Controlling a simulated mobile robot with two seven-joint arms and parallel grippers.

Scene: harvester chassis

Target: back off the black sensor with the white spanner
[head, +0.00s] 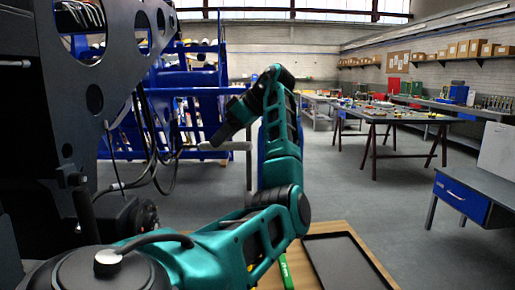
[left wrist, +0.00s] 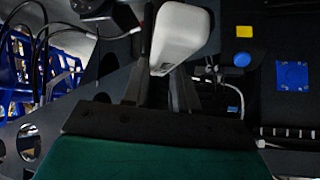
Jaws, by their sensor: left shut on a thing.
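In the left wrist view, the spanner's pale handle (left wrist: 180,35) sits between the dark fingers of my left gripper (left wrist: 165,80). The spanner's thin left end lies close to the cables by the chassis; I cannot tell whether it touches anything. I cannot pick out the black sensor with certainty among the dark parts and cables. My right gripper is not in view.
Black cables (head: 150,140) hang beside the chassis plate. A wooden table with a black tray (head: 345,262) and a green item (head: 286,272) stands low in front. A blue rack (head: 205,95) is behind. Open grey floor lies to the right, with workbenches (head: 390,116) beyond.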

